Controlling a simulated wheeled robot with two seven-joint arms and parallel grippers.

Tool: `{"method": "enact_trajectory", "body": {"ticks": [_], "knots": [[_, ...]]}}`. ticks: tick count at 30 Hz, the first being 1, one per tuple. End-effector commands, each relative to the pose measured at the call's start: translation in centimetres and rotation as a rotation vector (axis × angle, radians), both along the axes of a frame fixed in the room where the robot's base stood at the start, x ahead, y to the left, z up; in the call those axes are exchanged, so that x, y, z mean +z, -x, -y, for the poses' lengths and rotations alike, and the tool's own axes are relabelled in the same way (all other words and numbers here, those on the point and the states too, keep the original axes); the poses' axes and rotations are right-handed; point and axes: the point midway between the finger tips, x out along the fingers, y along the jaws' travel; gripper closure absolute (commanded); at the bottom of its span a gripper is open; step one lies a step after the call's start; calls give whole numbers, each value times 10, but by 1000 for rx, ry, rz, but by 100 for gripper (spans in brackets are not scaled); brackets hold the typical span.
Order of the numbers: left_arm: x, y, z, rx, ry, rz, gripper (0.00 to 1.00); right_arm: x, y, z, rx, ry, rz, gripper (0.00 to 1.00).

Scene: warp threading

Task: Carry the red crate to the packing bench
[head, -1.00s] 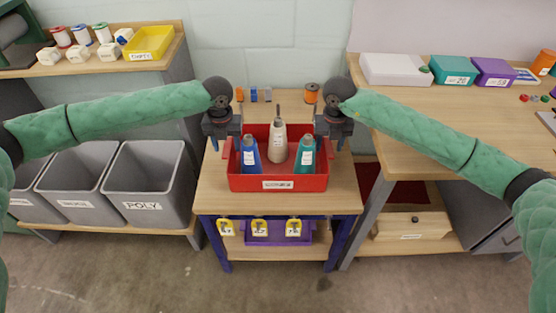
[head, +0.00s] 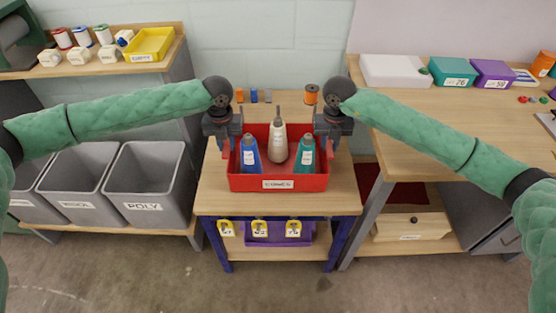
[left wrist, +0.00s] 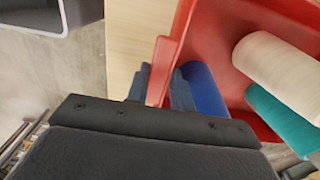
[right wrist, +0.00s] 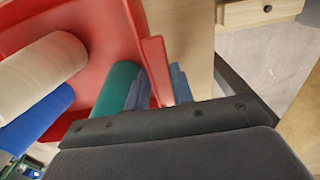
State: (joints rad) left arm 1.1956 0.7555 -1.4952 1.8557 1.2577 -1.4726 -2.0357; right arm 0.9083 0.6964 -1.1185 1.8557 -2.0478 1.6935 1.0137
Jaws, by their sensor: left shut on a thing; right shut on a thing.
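The red crate (head: 278,184) sits on the small wooden table with blue legs in the head view. It holds a blue cone (head: 250,157), a cream cone (head: 278,145) and a teal cone (head: 304,155). My left gripper (head: 228,147) is shut on the crate's left side; its fingers straddle the red handle edge (left wrist: 160,65) in the left wrist view. My right gripper (head: 330,147) is shut on the crate's right side, around the red edge (right wrist: 157,65) in the right wrist view. The crate looks level. I cannot tell whether its base touches the table.
A wooden bench (head: 465,125) with white, teal and purple boxes stands at the right. Grey bins (head: 148,185) and a shelf with a yellow tray (head: 149,44) stand at the left. An orange spool (head: 311,94) is behind the crate. Floor in front is clear.

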Motion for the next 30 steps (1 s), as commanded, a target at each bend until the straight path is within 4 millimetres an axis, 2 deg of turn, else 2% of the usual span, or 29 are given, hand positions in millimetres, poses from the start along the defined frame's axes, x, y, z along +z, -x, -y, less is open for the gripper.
{"method": "enact_trajectory", "body": {"ticks": [1, 30], "knots": [[7, -1, -1, 1, 0, 1, 100, 7, -1, 1, -1, 1, 1, 100], [80, -1, -1, 2, -1, 1, 100, 80, -1, 1, -1, 1, 1, 100]]}}
